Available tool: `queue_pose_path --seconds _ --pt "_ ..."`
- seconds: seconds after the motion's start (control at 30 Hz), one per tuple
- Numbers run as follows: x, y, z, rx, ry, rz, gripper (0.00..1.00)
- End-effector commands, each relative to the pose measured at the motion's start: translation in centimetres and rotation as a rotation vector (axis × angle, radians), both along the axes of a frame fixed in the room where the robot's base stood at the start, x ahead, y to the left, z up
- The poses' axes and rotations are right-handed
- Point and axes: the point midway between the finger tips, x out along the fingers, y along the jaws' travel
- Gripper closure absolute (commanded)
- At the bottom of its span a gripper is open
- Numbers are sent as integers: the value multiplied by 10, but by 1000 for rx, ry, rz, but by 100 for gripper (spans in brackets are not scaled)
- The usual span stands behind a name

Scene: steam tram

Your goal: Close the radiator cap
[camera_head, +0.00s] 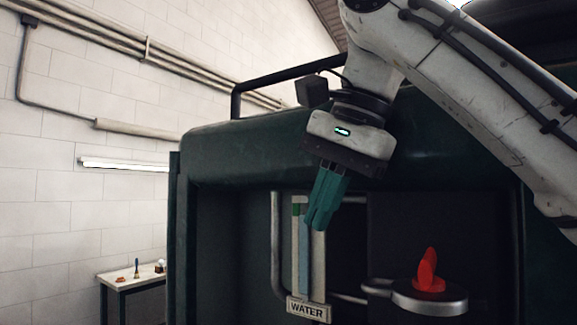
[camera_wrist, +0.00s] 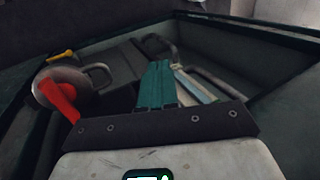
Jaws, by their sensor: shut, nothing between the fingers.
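The radiator cap (camera_head: 446,303) is a round silvery disc with an upright red handle (camera_head: 429,272), low on the right of the dark green housing in the head view. In the wrist view the cap (camera_wrist: 46,82) is at the left, with its red handle (camera_wrist: 62,97) pointing toward the camera. I cannot tell whether the cap is seated or raised. My gripper (camera_head: 314,222) has teal fingers, shut and empty, pointing down to the upper left of the cap, apart from it. The shut fingers also show mid-frame in the wrist view (camera_wrist: 157,66).
A water gauge with a WATER label (camera_head: 307,311) stands just below my gripper. A metal pipe (camera_head: 277,245) runs beside it. The dark green housing (camera_head: 240,160) surrounds the recess. A yellow-handled part (camera_wrist: 62,56) shows near the cap. A small table (camera_head: 130,277) stands at the far left.

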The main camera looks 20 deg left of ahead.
Motion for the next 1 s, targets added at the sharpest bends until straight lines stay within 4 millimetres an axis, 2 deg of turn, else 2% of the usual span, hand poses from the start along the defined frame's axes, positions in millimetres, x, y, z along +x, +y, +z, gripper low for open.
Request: queue_pose_path --seconds 0.1,0.4,0.6,1.0 --pt "3 14 16 0 0 1 100" --pt "11 36 42 0 0 0 100" --pt "14 43 50 0 0 1 100" --pt "14 45 53 -1 0 1 100"
